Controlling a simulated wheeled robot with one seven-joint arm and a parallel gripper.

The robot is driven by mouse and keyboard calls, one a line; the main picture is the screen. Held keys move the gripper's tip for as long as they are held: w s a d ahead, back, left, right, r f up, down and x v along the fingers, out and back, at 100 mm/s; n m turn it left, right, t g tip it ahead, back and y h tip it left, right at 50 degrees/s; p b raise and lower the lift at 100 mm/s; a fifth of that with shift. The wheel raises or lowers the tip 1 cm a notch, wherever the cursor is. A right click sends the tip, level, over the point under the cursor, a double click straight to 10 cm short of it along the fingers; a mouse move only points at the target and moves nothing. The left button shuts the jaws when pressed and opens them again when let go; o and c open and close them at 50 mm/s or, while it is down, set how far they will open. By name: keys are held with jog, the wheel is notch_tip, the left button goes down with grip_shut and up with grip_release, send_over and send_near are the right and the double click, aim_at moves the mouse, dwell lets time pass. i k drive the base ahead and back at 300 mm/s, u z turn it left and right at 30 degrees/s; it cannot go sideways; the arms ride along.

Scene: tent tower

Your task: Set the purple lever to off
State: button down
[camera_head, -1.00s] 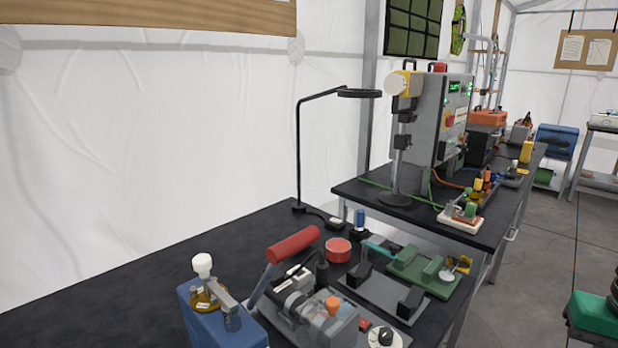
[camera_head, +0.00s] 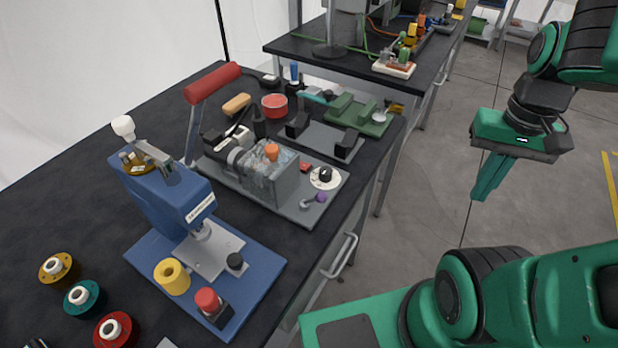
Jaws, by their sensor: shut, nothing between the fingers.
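The purple lever (camera_head: 319,197) is a small purple knob on a short grey arm. It sits at the front right corner of a grey machine base (camera_head: 250,196) on the black bench, below a white dial with a black knob (camera_head: 325,175). Which setting the lever is in, I cannot tell. My gripper (camera_head: 481,193) hangs over the floor to the right of the bench, pointing down, with its green fingers together and empty. It is well apart from the lever.
A blue press (camera_head: 180,200) with a yellow ring and a red knob stands in front left of the grey machine. A long lever with a red handle (camera_head: 212,82) rises behind it. A drawer handle (camera_head: 340,256) juts from the bench front. The floor between bench and gripper is clear.

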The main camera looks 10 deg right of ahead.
aim_at(321, 196)
jog(key=u, duration=0.75)
jog(key=k, duration=1.9)
jog(key=z, duration=0.95)
jog(key=i, duration=1)
jog(key=u, duration=0.05)
